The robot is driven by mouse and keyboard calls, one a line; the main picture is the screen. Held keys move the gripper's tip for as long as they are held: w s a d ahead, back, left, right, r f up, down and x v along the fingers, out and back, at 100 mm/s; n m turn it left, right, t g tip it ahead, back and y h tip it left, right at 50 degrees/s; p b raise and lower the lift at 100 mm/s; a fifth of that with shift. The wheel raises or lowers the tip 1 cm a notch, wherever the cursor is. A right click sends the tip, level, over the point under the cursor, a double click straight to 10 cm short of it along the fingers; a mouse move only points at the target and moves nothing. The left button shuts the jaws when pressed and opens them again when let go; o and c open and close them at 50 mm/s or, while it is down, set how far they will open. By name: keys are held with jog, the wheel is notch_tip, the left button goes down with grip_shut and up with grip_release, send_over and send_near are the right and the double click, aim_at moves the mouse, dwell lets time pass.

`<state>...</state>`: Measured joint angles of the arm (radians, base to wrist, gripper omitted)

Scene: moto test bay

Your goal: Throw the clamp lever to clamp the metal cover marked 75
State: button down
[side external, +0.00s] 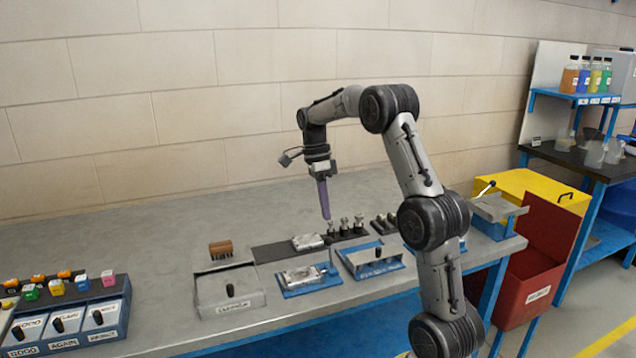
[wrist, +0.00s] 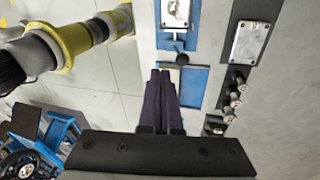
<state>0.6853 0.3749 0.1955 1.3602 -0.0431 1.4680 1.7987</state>
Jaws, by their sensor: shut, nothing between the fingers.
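A metal cover (side external: 303,276) sits on the blue clamp fixture (side external: 291,294) on the bench; its marking is not readable. The wrist view shows this cover (wrist: 175,12) at the top edge, partly cut off, with the clamp lever's black knob (wrist: 182,59) just below it. A second metal cover (side external: 307,242) lies on the dark mat behind the fixture and also shows in the wrist view (wrist: 250,42). My gripper (side external: 326,217) is shut and empty, pointing down above the bench, apart from the fixture. In the wrist view its fingertips (wrist: 160,72) appear left of the knob.
Several upright metal fittings (side external: 345,226) stand on the dark mat close to my fingers. A second blue fixture (side external: 370,260) stands right of the clamp. A red bin (side external: 535,270) stands at the right.

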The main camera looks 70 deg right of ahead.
jog(key=w+d+r, duration=0.2)
jog(key=w+r, duration=0.1)
jog(key=r, duration=0.3)
jog(key=shift+w+d+r, duration=0.25)
jog(key=shift+d+r, duration=0.1)
jog(key=shift+r, duration=0.05)
